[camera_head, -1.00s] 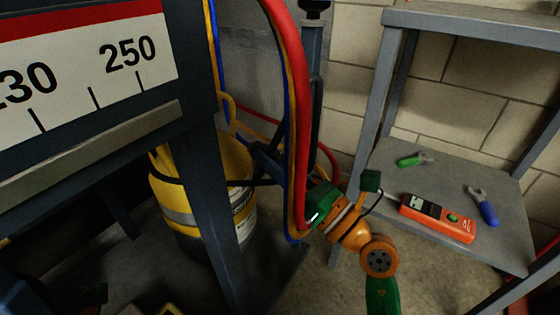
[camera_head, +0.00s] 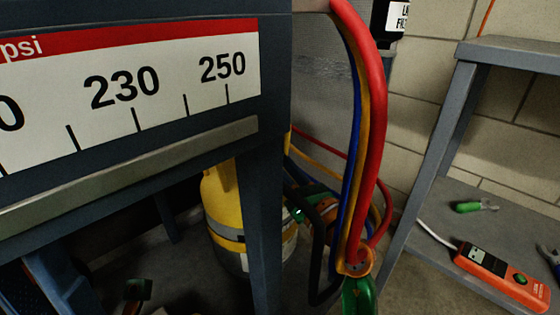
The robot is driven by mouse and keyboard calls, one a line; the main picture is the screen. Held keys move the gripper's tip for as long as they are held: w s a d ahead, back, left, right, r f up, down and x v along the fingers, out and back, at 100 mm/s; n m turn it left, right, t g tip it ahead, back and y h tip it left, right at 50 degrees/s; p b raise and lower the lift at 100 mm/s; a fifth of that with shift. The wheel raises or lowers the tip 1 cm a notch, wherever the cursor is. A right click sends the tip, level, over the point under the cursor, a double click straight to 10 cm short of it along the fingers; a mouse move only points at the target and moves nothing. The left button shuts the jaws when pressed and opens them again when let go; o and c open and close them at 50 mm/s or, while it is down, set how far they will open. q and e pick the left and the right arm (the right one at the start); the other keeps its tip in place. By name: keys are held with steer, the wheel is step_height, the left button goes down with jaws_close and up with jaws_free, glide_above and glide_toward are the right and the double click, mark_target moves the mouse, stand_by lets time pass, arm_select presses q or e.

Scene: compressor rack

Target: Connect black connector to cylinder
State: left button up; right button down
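The yellow cylinder (camera_head: 222,208), with a grey band, stands on the floor behind the rack's dark upright, which hides part of it. My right arm comes up from the bottom, behind the hanging hoses. Its gripper (camera_head: 303,205), orange with green, is beside the cylinder's right side, partly covered by the hoses. I cannot tell whether it holds anything. A black hose (camera_head: 318,255) loops down beside it; I cannot make out the black connector on its end. A dark green part, seemingly my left gripper (camera_head: 138,289), shows dimly at the lower left; its opening is unclear.
Red (camera_head: 373,130), blue and yellow hoses hang between my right arm and the view. The rack's panel with a pressure scale (camera_head: 130,95) fills the upper left.

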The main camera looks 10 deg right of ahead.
steer(key=shift+s+d, duration=0.1)
steer(key=shift+s, duration=0.1)
stand_by(0.4)
steer(key=shift+w+p, duration=0.1)
steer(key=shift+p, duration=0.4)
steer(key=shift+w, duration=0.1)
steer(key=shift+a, duration=0.2)
steer(key=shift+c, duration=1)
jaws_free()
steer(key=shift+o, duration=1)
